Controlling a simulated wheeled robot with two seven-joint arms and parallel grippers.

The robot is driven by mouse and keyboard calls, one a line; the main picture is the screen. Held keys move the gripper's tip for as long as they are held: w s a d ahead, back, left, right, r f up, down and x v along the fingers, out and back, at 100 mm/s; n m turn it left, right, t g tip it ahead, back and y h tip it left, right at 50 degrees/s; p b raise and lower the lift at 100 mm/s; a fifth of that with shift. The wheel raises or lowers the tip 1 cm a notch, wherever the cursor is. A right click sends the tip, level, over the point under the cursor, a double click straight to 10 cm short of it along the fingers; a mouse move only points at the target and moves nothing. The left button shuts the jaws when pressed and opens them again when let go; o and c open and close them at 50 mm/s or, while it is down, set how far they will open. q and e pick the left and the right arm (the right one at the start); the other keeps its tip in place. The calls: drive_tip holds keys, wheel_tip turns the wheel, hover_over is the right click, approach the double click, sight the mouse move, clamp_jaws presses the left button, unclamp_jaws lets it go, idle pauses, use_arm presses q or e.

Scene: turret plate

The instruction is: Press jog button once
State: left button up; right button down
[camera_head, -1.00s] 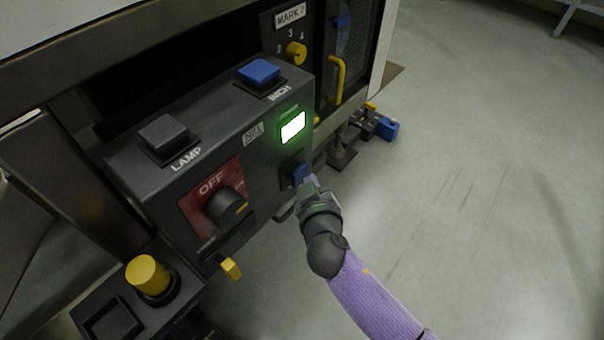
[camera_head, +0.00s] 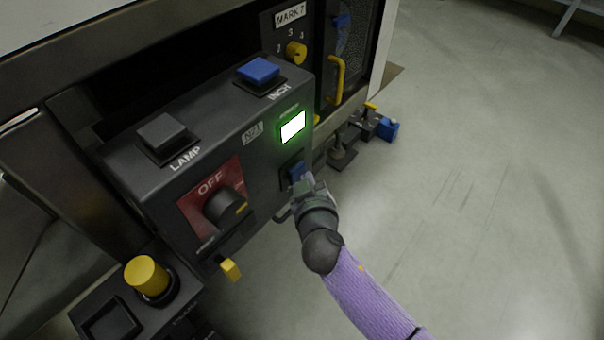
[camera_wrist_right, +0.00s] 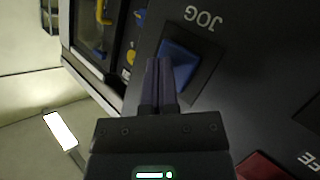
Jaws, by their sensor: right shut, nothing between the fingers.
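The jog button is a blue rocker-like cap in a dark frame on the side of the black control box. It shows in the head view (camera_head: 296,170), and in the wrist view (camera_wrist_right: 180,62) beside the upside-down label JOG. My right gripper (camera_head: 306,185) is shut and empty, in front of the button in the head view. In the wrist view its closed fingertips (camera_wrist_right: 157,66) overlap the button's left part. I cannot tell whether they touch it. My left gripper is not in view.
A lit green-white display (camera_head: 293,127) sits above the jog button. A blue INCH button (camera_head: 259,71), a grey LAMP button (camera_head: 162,133) and a black OFF knob (camera_head: 225,207) are on the same box. A yellow handle (camera_head: 336,80) stands behind. The floor at right is open.

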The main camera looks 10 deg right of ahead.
drive_tip(key=shift+w+a, duration=0.15)
idle(0.4)
drive_tip(key=shift+s+d+p, duration=0.35)
drive_tip(key=shift+s+d, duration=0.3)
drive_tip(key=shift+s, duration=0.2)
drive_tip(key=s+d, duration=0.1)
drive_tip(key=s, duration=0.1)
drive_tip(key=s+d+p, duration=0.1)
drive_tip(key=s+d, duration=0.1)
idle(0.8)
